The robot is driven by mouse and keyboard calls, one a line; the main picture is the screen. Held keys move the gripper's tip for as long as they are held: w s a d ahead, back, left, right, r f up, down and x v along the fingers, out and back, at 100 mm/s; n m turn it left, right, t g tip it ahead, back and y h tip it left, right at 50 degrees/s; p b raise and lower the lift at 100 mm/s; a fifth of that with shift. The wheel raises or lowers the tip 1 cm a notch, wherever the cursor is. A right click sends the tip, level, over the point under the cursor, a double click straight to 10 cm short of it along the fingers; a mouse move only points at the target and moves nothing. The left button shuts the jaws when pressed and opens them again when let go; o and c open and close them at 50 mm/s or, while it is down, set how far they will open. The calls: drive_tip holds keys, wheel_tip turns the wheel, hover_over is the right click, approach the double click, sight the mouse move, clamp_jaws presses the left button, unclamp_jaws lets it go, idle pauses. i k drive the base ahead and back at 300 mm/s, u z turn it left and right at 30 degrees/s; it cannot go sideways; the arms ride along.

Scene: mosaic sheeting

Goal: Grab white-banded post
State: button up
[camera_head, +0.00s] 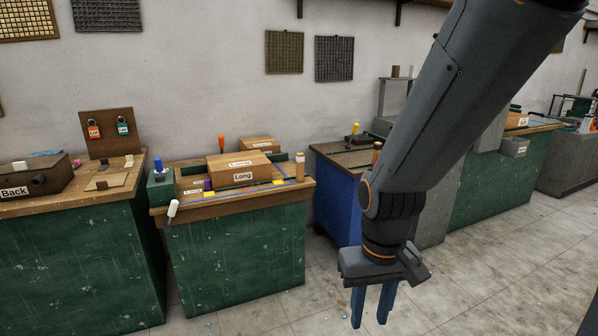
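A wooden post with a pale band near its top (299,164) stands upright at the right end of the middle green bench (235,245). A second wooden post (377,152) stands by the blue cabinet, partly behind my arm; I cannot tell whether it has a band. My gripper (370,318) hangs in front of the benches, to the right of and lower in the picture than the banded post. Its two blue fingers point down with a gap between them, and nothing shows between them.
Boxes labelled "Long" (243,176) lie beside the banded post on the bench. A white-tipped handle (172,209) sticks out at the bench's front left. A blue cabinet (336,205) stands to the right.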

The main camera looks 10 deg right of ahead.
sight(300, 156)
drive_tip(key=z, duration=0.3)
drive_tip(key=i, duration=0.5)
drive_tip(key=z, duration=0.9)
drive_tip(key=i, duration=2.2)
drive_tip(key=u, duration=1.1)
drive_tip(key=i, duration=0.95)
drive_tip(key=u, duration=0.75)
